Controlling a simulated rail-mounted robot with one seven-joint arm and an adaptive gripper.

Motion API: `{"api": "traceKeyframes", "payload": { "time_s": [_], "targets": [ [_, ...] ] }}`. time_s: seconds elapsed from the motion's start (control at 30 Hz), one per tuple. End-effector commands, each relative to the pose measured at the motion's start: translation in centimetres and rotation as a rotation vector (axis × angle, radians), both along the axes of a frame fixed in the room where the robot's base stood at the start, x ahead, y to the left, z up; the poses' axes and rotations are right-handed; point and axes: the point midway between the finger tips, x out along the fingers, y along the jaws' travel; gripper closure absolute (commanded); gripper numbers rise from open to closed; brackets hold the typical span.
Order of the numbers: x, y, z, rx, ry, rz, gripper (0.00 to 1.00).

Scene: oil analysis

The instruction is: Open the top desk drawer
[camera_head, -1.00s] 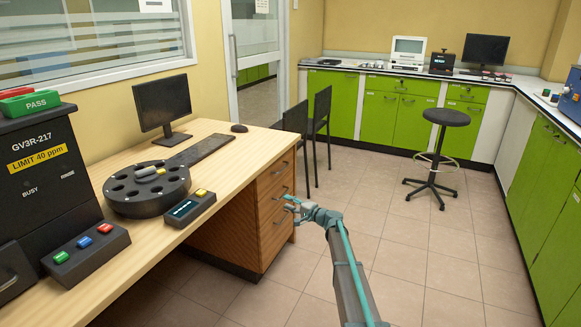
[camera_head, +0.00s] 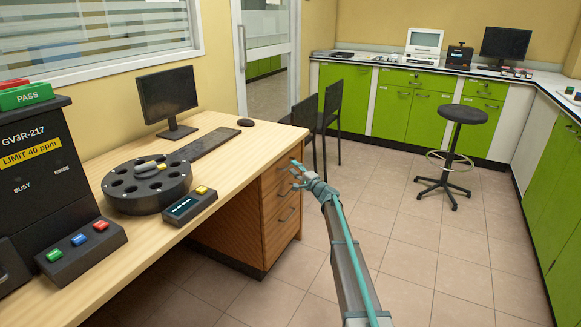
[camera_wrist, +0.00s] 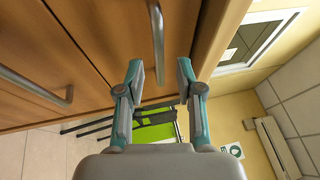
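The desk's wooden drawer unit stands under the right end of the desktop, and its drawers look shut. The top drawer (camera_head: 272,178) lies just below the desktop; its metal handle also shows in the wrist view (camera_wrist: 157,40). My gripper (camera_head: 295,169) is at the height of the top drawer, in front of its right part. In the wrist view my gripper (camera_wrist: 160,80) is open, with one finger on each side of the handle's line. The handle lies ahead of the fingertips, and nothing is held. I cannot tell the exact gap between them.
The desktop edge (camera_wrist: 215,40) runs close beside the right finger. A lower drawer's handle (camera_wrist: 35,86) is at left in the wrist view. Black chairs (camera_head: 330,118) stand beyond the desk's end. A stool (camera_head: 463,115) stands farther right. The tiled floor between is clear.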

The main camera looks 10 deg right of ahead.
Motion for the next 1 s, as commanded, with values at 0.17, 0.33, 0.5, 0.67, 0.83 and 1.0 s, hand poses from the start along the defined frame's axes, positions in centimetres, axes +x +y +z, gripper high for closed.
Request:
{"api": "traceKeyframes", "payload": {
  "time_s": [0.17,0.33,0.5,0.67,0.83,1.0],
  "targets": [
    [2.3,1.2,0.3,0.001,0.001,-0.001,0.64],
    [2.9,1.8,0.5,0.0,0.001,0.0,0.64],
    [2.9,1.8,0.6,0.0,0.002,-0.001,0.64],
    [2.9,1.8,0.6,0.0,0.002,-0.001,0.8],
    [2.9,1.7,0.6,0.0,0.002,-0.001,1.0],
    [2.9,1.7,0.6,0.0,0.002,-0.001,1.0]
  ]
}}
